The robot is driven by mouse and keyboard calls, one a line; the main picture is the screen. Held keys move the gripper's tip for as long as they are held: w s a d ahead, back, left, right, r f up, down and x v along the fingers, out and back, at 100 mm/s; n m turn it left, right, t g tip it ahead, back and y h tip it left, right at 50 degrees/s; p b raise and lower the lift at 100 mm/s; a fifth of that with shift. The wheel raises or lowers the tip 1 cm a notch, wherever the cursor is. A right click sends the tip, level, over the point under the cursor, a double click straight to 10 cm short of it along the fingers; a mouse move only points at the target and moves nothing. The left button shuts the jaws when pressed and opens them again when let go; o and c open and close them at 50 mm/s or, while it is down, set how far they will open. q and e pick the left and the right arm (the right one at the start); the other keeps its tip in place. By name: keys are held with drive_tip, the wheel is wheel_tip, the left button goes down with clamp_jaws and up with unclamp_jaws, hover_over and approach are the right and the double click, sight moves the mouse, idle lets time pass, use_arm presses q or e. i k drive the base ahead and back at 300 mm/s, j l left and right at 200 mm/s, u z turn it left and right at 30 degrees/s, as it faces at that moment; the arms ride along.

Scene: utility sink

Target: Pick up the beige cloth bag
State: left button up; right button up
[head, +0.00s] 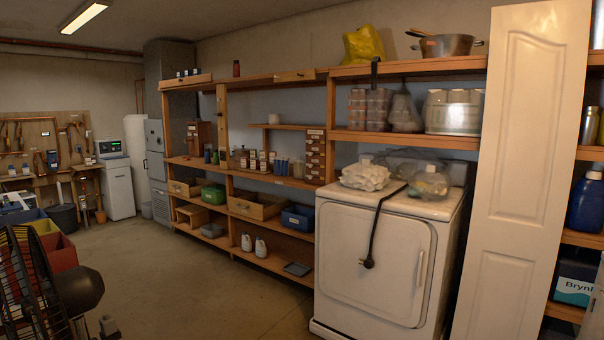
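I cannot pick out a beige cloth bag for certain. A lumpy cream-white bundle (365,176) lies on top of the white dryer (375,262), at its back left; I cannot tell if it is cloth. Neither of my grippers is in view, and nothing is seen being held.
A clear plastic bag (430,182) sits beside the bundle, and a black cord hangs down the dryer's front. A white door panel (510,170) leans at the right. A black fan (30,285) stands at lower left. The concrete floor (190,275) between is open.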

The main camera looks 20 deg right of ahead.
sight(299, 164)
drive_tip(key=i+l+z, duration=0.2)
drive_tip(key=i+z, duration=0.7)
drive_tip(key=i, duration=1.1)
drive_tip(key=i+u, duration=0.7)
drive_tip(key=i+l+u, duration=0.1)
drive_tip(key=u, duration=0.25)
drive_tip(key=i+l+u, duration=0.1)
drive_tip(key=i+u, duration=0.35)
drive_tip(key=i, duration=0.7)
drive_tip(key=i+z, duration=0.25)
drive_tip(key=i, duration=0.6)
drive_tip(key=i+j+z, duration=0.25)
drive_tip(key=i, duration=0.6)
drive_tip(key=i+j+z, duration=0.1)
drive_tip(key=i+z, duration=0.2)
drive_tip(key=i, duration=0.8)
drive_tip(key=i+z, duration=0.25)
drive_tip(key=z, duration=0.2)
drive_tip(key=i+j+z, duration=0.15)
drive_tip(key=i+z, duration=0.15)
drive_tip(key=z, duration=0.15)
drive_tip(key=i+j+z, duration=0.2)
drive_tip(key=z, duration=0.3)
